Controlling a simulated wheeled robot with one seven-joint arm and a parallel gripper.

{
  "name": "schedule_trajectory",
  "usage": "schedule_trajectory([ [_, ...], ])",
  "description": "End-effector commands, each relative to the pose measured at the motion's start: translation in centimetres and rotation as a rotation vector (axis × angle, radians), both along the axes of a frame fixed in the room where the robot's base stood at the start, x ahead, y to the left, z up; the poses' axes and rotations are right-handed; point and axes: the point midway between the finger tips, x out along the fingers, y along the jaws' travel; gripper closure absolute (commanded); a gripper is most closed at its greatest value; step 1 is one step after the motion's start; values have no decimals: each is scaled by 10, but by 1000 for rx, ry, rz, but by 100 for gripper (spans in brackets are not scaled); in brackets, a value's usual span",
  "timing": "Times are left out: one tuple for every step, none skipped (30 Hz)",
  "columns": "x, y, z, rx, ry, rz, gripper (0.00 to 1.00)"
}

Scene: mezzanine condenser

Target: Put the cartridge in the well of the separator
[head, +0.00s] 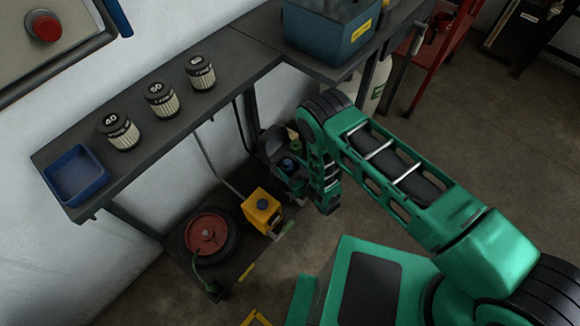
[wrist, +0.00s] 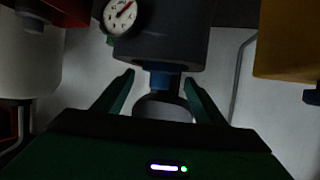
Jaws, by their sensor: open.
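Three cartridges with pale ribbed bodies and dark numbered caps stand upright in a row on the dark shelf in the head view: one marked 40 (head: 122,136), a middle one (head: 161,101) and a far one (head: 201,76). Their other numbers are hard to read. My gripper (wrist: 158,79) is open and empty in the wrist view. Beyond its fingers is a dark grey cylinder (wrist: 163,40) with a round dial gauge (wrist: 120,15) and a blue fitting below; I cannot tell whether this is the separator. No well is clearly visible.
A blue tray (head: 75,176) sits at the shelf's near left end, and a blue box (head: 330,30) at its far right. Below are a red reel (head: 206,233), a yellow box (head: 261,211) and a caddy (head: 271,142).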

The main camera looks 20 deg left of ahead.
Motion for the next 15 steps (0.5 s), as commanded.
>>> schedule_trajectory([
  [-4,-6,2,-3,3,-1,36],
  [-7,-9,3,-2,3,0,36],
  [-11,-14,6,-3,4,-1,36],
  [-14,-18,8,-3,3,-1,36],
  [-18,-22,10,-3,4,-1,36],
  [-23,-28,13,-3,4,-1,36],
  [-27,-33,16,-3,4,-1,36],
  [-30,-37,18,-4,3,-1,36],
  [-35,-42,22,-4,3,-1,36],
  [-39,-47,24,-3,2,-1,36],
  [-42,-51,26,-3,2,-1,36],
  [-46,-56,29,-3,2,-1,36],
  [-49,-60,31,-3,2,-1,36],
  [-52,-63,33,-3,2,-1,36],
  [-55,-67,35,-3,2,-1,36],
])
